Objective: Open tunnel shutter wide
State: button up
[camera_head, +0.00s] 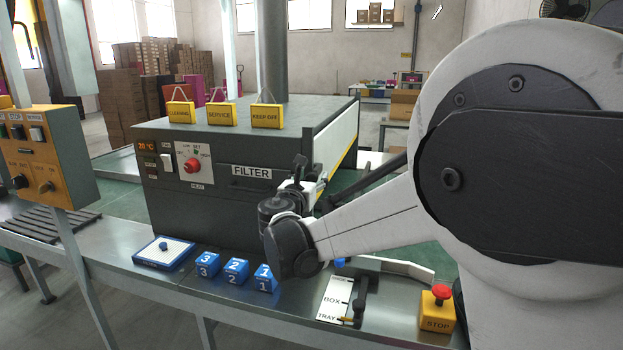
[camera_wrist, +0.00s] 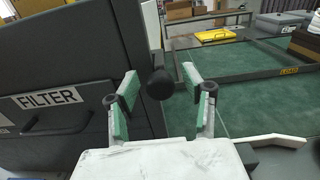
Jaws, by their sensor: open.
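The tunnel (camera_head: 215,160) is a dark grey box on the bench, with a FILTER label and a red HEAT knob on its front. Its right end has a pale panel (camera_head: 335,140) with a yellow stripe, which may be the shutter; my arm partly covers this side. In the wrist view, a black round knob (camera_wrist: 160,86) shows between my fingers, beside the tunnel's dark edge. My gripper (camera_wrist: 160,78) is open, its green-padded fingers on either side of the knob; I cannot tell whether they touch it. In the head view my gripper (camera_head: 305,190) is by the tunnel's front right corner.
Blue numbered blocks (camera_head: 236,272), a white-topped blue tray (camera_head: 163,252), a BOX/TRAY lever plate (camera_head: 335,298) and a red STOP button (camera_head: 441,292) stand along the front bench. Yellow signs (camera_head: 223,114) stand on the tunnel. A green surface (camera_wrist: 240,105) lies beyond my fingers.

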jog(key=v, duration=1.2)
jog(key=s+d+f+m+g, duration=0.1)
jog(key=s+d+m+g, duration=0.1)
jog(key=s+d+m, duration=0.4)
jog(key=s+d+m+g+p, duration=0.15)
jog(key=d+m, duration=0.25)
jog(key=d, duration=0.4)
jog(key=s+d+f+m+g, duration=0.1)
jog(key=s+d+m+g, duration=0.3)
jog(key=d, duration=0.4)
jog(key=s+d+f+m+g+y, duration=0.1)
jog(key=s+d+f+m+y, duration=0.1)
jog(key=s+m, duration=0.7)
jog(key=s+d+f+m+g+y+p, duration=0.1)
jog(key=s+f+m, duration=0.3)
jog(key=s+m, duration=0.6)
jog(key=shift+s+d+g+y, duration=0.35)
jog(key=shift+s+d+y, duration=0.35)
jog(key=shift+d, duration=0.05)
jog(key=shift+f, duration=0.15)
